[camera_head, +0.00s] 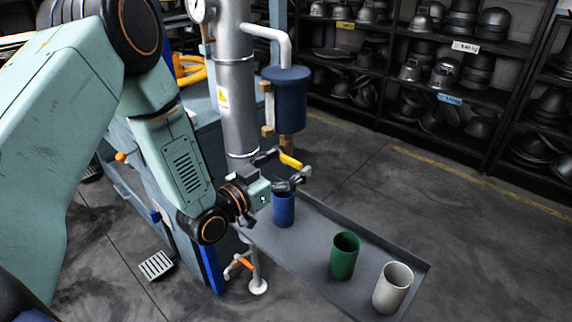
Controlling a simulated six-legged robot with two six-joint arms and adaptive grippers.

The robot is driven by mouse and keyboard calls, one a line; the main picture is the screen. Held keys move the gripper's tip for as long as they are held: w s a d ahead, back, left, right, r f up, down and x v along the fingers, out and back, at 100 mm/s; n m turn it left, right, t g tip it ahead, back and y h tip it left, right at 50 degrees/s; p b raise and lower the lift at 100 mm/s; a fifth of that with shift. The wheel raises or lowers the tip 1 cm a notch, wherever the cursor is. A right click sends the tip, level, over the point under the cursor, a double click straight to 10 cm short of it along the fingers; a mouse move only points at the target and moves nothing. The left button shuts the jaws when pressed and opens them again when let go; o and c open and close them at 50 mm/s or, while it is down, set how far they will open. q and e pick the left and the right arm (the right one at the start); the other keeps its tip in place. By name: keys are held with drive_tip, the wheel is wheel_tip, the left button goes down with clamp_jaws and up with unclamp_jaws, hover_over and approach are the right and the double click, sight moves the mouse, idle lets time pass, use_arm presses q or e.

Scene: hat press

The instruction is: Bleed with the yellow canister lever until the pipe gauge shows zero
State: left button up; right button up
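The dark blue canister (287,99) hangs beside the silver vertical pipe (236,90). The yellow lever (290,160) sticks out below the canister. The pipe gauge (199,9) is a white dial at the top edge, partly cut off; its reading is too small to tell. My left gripper (287,170) is just below the canister, with its dark fingers spread apart. One finger is near the lever's left end and the other is below the lever. I cannot tell whether either finger touches it. My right gripper is not in view.
A grey tray (310,254) below holds a blue cup (284,209), a green cup (344,256) and a white cup (392,287). An orange-handled valve (245,262) stands left of the tray. Black shelves (440,88) with metal hat forms stand behind. The floor at right is clear.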

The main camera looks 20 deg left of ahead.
use_arm(q)
drive_tip(key=shift+s, duration=0.1)
drive_tip(key=c, duration=1.5)
drive_tip(key=shift+f, duration=0.1)
drive_tip(key=a+f+m, duration=0.1)
drive_tip(key=m, duration=0.3)
drive_tip(key=f+m+p, duration=0.1)
drive_tip(key=f+m, duration=0.1)
drive_tip(key=m, duration=0.2)
drive_tip(key=a+f+m+p, duration=0.1)
drive_tip(key=m, duration=0.3)
drive_tip(key=shift+w+a+f+m, duration=0.3)
drive_tip(key=shift+w+f, duration=0.05)
drive_tip(key=shift+w+a+f+m+p, duration=0.15)
drive_tip(key=shift+a+m+p, duration=0.3)
drive_tip(key=shift+m, duration=0.45)
drive_tip(key=shift+w+a+f+m+p, duration=0.15)
drive_tip(key=shift+a+m+p, duration=0.15)
drive_tip(key=shift+m+p, duration=0.45)
drive_tip(key=shift+w+a+f+m+p, duration=0.15)
drive_tip(key=shift+a+m+p, duration=0.25)
drive_tip(key=shift+m, duration=0.65)
drive_tip(key=shift+c, duration=0.2)
drive_tip(key=shift+r, duration=0.1)
